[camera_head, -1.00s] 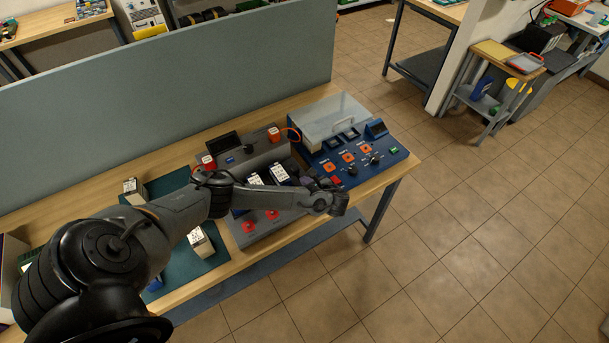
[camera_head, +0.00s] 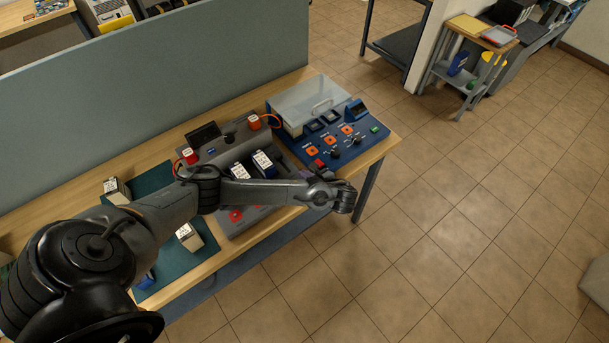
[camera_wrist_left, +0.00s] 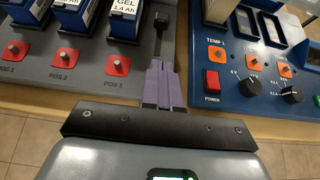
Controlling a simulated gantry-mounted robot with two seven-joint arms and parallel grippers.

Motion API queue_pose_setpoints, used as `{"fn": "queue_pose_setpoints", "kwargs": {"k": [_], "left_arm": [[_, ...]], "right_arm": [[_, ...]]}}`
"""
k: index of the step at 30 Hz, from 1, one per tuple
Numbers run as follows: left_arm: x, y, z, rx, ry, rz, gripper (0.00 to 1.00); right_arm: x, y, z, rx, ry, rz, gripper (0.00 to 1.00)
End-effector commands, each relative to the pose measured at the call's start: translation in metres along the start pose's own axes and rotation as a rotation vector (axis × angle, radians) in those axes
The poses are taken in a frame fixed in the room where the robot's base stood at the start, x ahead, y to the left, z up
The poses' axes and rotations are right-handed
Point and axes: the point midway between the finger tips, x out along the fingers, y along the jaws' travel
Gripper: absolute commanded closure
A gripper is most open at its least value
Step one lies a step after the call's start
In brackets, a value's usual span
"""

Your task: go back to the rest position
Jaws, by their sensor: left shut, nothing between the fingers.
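My left arm reaches in from the left of the head view. My left gripper (camera_head: 345,197) hangs near the front edge of the workbench (camera_head: 386,144), at the corner of the blue panel. In the left wrist view its purple fingers (camera_wrist_left: 163,87) are together with nothing between them. They lie in front of the gap between the grey battery station (camera_wrist_left: 95,75) and the blue tester panel (camera_wrist_left: 240,80). I cannot see them touching either one. My right gripper is in neither view.
The grey station holds several upright batteries (camera_head: 263,163). A clear-lidded case (camera_head: 310,104) sits at the back of the blue panel. Pale batteries (camera_head: 189,236) stand on a green mat (camera_head: 212,243). A blue-grey partition (camera_head: 200,80) runs behind. Tiled floor (camera_head: 450,230) is open to the right.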

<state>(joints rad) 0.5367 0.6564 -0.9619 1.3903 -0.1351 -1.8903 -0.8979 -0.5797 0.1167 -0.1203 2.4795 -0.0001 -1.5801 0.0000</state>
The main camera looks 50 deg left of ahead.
Motion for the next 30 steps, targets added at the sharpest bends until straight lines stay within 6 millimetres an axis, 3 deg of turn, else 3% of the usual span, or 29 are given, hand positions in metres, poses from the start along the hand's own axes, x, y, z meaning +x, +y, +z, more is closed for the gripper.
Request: {"fn": "queue_pose_setpoints", "kwargs": {"k": [7,11,14,17,21,25,30], "left_arm": [[-0.002,0.001,-0.003,-0.002,0.007,-0.003,1.00],[-0.015,0.008,-0.023,-0.023,0.064,-0.021,1.00],[-0.039,0.021,-0.053,-0.067,0.164,-0.044,1.00],[-0.077,0.043,-0.093,-0.157,0.327,-0.057,1.00],[-0.143,0.087,-0.135,-0.375,0.617,-0.009,1.00],[-0.190,0.124,-0.140,-0.634,0.846,0.111,1.00],[-0.213,0.159,-0.118,-0.953,1.008,0.284,1.00]], "right_arm": [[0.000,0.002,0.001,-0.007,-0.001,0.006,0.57],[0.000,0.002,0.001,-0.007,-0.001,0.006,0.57],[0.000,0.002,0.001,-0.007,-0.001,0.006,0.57],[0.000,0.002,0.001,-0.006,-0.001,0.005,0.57],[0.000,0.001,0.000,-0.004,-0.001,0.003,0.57],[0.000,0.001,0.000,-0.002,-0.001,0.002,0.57],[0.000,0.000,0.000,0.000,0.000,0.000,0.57]]}}
